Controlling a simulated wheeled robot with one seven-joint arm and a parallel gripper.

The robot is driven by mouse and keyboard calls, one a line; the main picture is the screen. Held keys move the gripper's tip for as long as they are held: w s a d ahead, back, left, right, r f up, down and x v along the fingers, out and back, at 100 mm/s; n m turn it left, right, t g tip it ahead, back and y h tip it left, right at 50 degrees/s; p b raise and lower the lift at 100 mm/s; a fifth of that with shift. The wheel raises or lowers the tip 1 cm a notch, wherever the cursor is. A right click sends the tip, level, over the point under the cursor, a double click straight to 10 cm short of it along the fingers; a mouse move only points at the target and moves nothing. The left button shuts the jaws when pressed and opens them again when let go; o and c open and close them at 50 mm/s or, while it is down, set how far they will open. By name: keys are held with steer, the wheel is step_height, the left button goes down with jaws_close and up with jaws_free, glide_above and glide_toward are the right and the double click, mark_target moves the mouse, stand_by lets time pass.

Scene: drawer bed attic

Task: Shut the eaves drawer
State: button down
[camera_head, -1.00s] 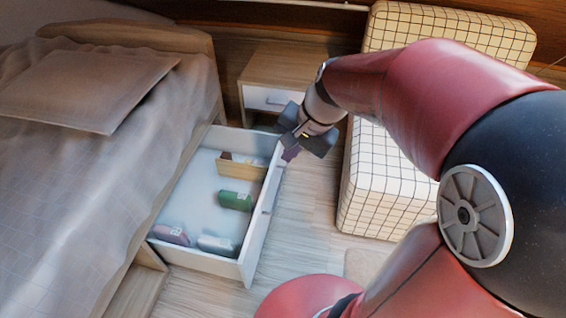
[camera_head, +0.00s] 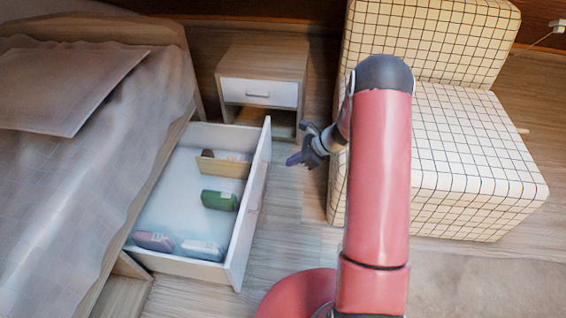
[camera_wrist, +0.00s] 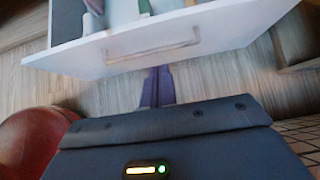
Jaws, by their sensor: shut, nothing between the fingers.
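The white drawer (camera_head: 250,215) stands pulled out from under the bed, its front panel facing right. Its handle (camera_head: 257,196) is on that panel. It also shows in the wrist view, where the drawer front (camera_wrist: 225,30) and the bar handle (camera_wrist: 152,49) lie just ahead of the fingertips. My gripper (camera_head: 293,160) is shut and empty, to the right of the far half of the drawer front, with a gap showing between them. The dark fingers (camera_wrist: 157,74) point toward the drawer front. Whether they touch it is unclear in the blurred wrist view.
Inside the drawer are a wooden divider (camera_head: 222,167), a green item (camera_head: 219,200) and pale packets. A nightstand (camera_head: 262,65) stands at the back. A checked chair (camera_head: 455,135) is at right. The bed (camera_head: 80,190) is at left. Floor (camera_head: 280,235) shows between drawer and chair.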

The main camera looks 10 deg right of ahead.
mark_target(256, 173)
steer(key=shift+w+a+f, duration=0.55)
steer(key=shift+a+f, duration=0.45)
steer(key=shift+a, duration=0.6)
steer(key=shift+w+a+f, duration=0.6)
steer(key=shift+a+f, duration=0.45)
steer(key=shift+a, duration=0.55)
steer(key=shift+w+a+f, duration=0.55)
steer(key=shift+a+f, duration=0.45)
steer(key=shift+a, duration=0.6)
steer(key=shift+a, duration=0.1)
